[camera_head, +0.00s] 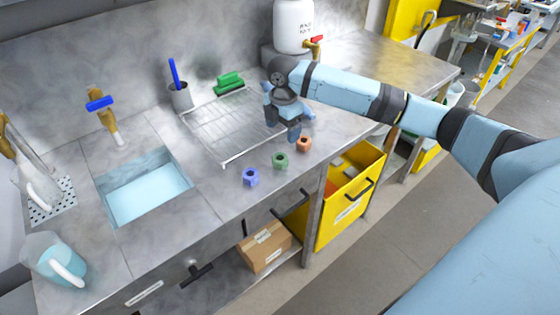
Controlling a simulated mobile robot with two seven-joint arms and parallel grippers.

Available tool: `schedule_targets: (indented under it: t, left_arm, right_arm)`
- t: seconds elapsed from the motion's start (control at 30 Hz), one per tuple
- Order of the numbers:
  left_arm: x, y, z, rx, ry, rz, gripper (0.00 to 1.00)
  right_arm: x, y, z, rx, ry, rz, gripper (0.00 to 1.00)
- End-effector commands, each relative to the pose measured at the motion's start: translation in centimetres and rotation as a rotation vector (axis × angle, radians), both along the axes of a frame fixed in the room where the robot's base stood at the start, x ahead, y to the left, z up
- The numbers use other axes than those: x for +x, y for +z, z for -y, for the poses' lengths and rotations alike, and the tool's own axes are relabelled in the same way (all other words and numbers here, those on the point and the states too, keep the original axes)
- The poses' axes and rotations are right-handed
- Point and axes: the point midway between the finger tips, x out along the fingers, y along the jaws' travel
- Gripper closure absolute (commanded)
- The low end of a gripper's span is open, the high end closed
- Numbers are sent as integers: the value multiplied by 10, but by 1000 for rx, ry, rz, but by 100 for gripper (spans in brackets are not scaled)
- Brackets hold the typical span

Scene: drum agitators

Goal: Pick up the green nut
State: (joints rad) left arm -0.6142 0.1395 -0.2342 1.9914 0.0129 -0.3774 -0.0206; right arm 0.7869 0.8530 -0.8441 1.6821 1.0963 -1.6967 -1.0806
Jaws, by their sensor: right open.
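The green nut (281,160) stands on the grey counter near its front edge, between a blue nut (250,177) on its left and an orange nut (304,144) on its right. My right gripper (283,124) is open and empty. In the picture it is just above and behind the green nut, over the right end of a wire rack, apart from the nut. My left gripper is not in view.
The wire rack (222,122) lies behind the nuts, with green objects (229,82) at its back. A sink (143,187) with a brass tap (103,114) is to the left. A white container (293,25) stands at the back. The counter left of the blue nut is clear.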

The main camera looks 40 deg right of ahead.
Motion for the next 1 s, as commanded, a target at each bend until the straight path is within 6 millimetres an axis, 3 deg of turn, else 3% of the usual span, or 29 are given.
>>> schedule_targets:
  t: [0.23, 0.47, 0.8, 1.0]
  left_arm:
    - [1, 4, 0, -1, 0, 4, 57]
    - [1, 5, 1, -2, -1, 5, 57]
    - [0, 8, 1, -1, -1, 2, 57]
    - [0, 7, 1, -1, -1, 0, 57]
  right_arm:
    - [-1, -49, -1, 2, -2, -2, 21]
    - [0, -66, 0, 0, -2, 0, 21]
    - [0, -111, 0, 0, -2, 0, 21]
    - [0, -116, 1, 0, -1, 1, 21]
